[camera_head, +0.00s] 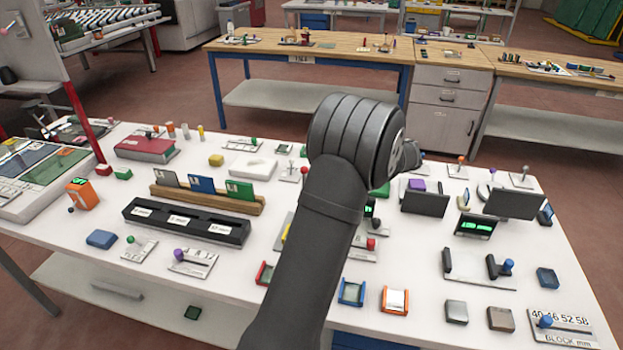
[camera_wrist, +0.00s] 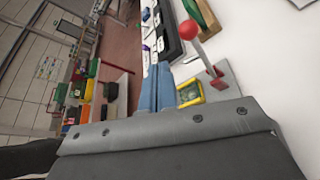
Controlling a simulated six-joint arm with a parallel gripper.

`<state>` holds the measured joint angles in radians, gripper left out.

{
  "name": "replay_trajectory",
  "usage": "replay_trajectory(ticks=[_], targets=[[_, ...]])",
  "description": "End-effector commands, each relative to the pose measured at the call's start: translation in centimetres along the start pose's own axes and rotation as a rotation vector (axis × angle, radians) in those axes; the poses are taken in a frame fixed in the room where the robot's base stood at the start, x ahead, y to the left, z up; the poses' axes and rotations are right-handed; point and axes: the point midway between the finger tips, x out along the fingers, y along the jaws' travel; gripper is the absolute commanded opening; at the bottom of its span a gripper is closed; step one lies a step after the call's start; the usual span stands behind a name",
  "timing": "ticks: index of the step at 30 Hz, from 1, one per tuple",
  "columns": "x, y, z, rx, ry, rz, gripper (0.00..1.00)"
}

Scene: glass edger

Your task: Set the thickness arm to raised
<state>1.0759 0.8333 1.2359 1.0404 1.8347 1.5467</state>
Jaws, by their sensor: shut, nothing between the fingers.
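No readable label marks the thickness arm, so I cannot tell for sure which lever it is. A lever with a red ball (camera_wrist: 190,29) stands on a grey plate with a red foot in the wrist view, its rod slanting up from the foot. A red ball (camera_head: 371,244) also shows in the head view, just right of my forearm; its rod and plate are partly hidden. My gripper (camera_wrist: 157,90) seems to show as two blue fingers side by side, shut and empty, left of the red-ball lever and apart from it. In the head view my wrist hides it.
A small yellow-framed block (camera_wrist: 189,91) lies near the lever's foot. A black labelled tray (camera_head: 187,221) and a wooden card rack (camera_head: 208,199) stand left of my arm. Dark screens (camera_head: 425,203) and a blue-knob slider plate (camera_head: 562,330) are on the right. Bare white tabletop lies between items.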

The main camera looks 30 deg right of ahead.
Motion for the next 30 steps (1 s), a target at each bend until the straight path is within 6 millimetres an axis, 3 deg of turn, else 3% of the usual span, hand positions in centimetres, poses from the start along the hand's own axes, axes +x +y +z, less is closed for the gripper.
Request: replay_trajectory(ticks=[6, 12, 30], targets=[[-4.9, -0.1, 0.0, -0.001, -0.002, -0.003, 0.0], [-7.6, -0.1, 0.0, -0.001, -0.001, -0.001, 0.0], [-8.3, 0.0, 0.0, 0.0, 0.0, 0.001, 0.0]])
